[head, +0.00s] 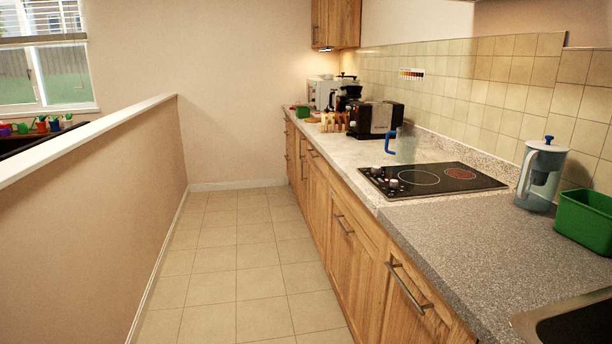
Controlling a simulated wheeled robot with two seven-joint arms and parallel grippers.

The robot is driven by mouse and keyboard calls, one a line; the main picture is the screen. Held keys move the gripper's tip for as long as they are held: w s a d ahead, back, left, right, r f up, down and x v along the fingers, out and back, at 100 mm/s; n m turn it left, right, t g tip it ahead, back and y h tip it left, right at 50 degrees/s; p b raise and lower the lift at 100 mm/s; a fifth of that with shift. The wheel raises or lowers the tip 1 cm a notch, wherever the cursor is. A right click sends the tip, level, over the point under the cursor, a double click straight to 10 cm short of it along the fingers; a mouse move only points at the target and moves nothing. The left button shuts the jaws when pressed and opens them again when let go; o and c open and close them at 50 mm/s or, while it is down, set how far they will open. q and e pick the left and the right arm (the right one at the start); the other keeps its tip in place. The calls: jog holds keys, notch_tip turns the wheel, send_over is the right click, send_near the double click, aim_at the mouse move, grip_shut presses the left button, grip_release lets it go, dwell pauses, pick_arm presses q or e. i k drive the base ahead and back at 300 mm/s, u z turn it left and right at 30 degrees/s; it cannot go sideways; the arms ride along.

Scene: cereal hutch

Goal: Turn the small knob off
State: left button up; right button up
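A black cooktop (436,177) is set in the counter on the right in the head view. Small round knobs (392,184) stand along its left end, light-topped and close together. They are too small to tell their settings or which one is the small knob. One round burner zone (460,173) at the right looks reddish; the other, a pale ring (414,177), looks dark. Neither of my grippers shows in the head view.
A glass jug with a blue handle (404,146) stands just behind the cooktop. A lidded pitcher (540,177) and green bin (583,222) are to its right. A black toaster (376,118) stands farther back. The tiled aisle floor (240,255) is clear, bounded by a low wall (110,200).

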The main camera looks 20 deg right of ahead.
aim_at(393, 184)
jog(key=u, duration=0.15)
jog(key=i, duration=2.8)
jog(key=z, duration=2.25)
